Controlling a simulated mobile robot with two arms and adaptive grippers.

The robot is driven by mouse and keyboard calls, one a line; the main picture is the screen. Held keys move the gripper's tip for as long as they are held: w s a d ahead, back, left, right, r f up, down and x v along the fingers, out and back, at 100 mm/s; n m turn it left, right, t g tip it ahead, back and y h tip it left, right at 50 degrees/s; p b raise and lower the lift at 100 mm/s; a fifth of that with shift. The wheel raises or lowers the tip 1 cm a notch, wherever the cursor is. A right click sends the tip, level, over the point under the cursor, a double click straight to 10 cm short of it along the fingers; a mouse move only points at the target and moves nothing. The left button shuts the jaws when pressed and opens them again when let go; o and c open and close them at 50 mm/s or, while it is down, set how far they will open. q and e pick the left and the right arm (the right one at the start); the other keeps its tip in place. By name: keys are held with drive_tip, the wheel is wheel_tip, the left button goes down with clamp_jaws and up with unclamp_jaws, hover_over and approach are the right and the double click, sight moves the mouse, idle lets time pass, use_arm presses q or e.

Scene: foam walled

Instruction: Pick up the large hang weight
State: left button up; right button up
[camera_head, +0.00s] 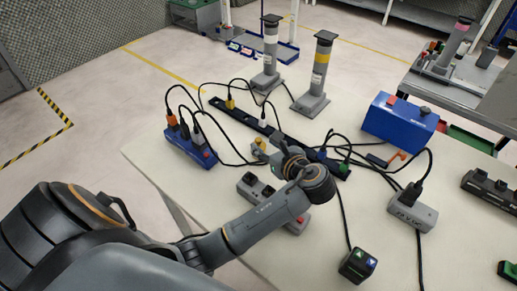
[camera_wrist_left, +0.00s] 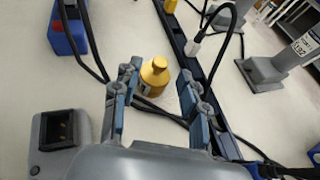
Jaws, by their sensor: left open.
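The hang weight (camera_wrist_left: 153,78) is a small brass-yellow body with a knob on top, standing on the white table. In the left wrist view it shows between the two fingertips of my left gripper (camera_wrist_left: 159,72), with a gap on each side. In the head view the weight (camera_head: 259,145) is a small yellow spot just beyond my left gripper (camera_head: 272,153), partly hidden by it. My left gripper is open and empty. My right gripper is not in view.
A dark power strip (camera_head: 228,112) with black cables runs close behind the weight. A blue socket box (camera_head: 190,150) stands to the left, a grey socket box (camera_head: 252,188) nearer me. Two grey posts (camera_head: 316,75) and a blue case (camera_head: 398,120) stand farther back.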

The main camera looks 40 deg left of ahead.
sight(260, 143)
use_arm(q)
drive_tip(key=x, duration=0.5)
drive_tip(key=shift+f, duration=0.2)
clamp_jaws()
